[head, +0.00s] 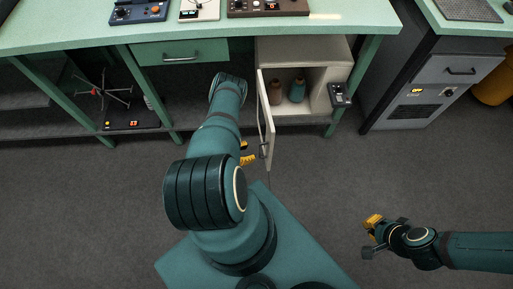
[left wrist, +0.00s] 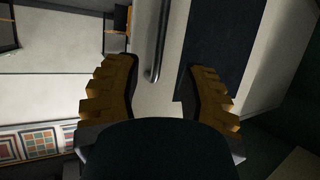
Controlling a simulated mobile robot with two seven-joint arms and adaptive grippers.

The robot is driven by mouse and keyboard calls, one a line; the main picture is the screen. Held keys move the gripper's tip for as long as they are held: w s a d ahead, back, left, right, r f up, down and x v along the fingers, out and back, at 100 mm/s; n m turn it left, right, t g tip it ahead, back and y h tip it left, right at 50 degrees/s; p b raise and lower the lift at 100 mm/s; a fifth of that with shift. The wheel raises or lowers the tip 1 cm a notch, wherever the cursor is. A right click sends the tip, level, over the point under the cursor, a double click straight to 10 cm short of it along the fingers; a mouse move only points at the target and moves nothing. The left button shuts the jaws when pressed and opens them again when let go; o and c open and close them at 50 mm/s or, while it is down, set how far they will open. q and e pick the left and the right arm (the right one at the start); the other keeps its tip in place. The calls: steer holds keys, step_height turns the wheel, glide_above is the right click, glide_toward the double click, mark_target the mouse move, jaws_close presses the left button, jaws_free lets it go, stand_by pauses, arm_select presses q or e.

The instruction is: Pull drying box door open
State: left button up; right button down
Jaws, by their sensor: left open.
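The drying box (head: 303,48) is a pale cabinet under the green bench. Its door (head: 269,135) stands swung out from the left side, seen nearly edge-on, so the inside shows. Two bottles, one brown (head: 275,92) and one teal (head: 297,90), stand inside. My left gripper (head: 247,153) is beside the door's outer face, near its free end, partly hidden by my arm. In the left wrist view its yellow fingers (left wrist: 165,90) are apart, with a metal bar handle (left wrist: 158,42) ahead between them, not gripped. My right gripper (head: 371,236) hangs over the floor at right; its jaw gap is unclear.
A closed green drawer (head: 180,52) is left of the box. A small dark control unit (head: 339,95) is on the box's right side. A grey cabinet (head: 425,90) stands further right. A stand with thin arms (head: 103,92) is at far left. The floor in front is clear.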

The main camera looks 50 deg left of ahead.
arm_select(q)
steer(key=v, duration=0.5)
steer(key=shift+s+a+r, duration=0.1)
steer(key=shift+s+r, duration=0.1)
steer(key=shift+s, duration=0.1)
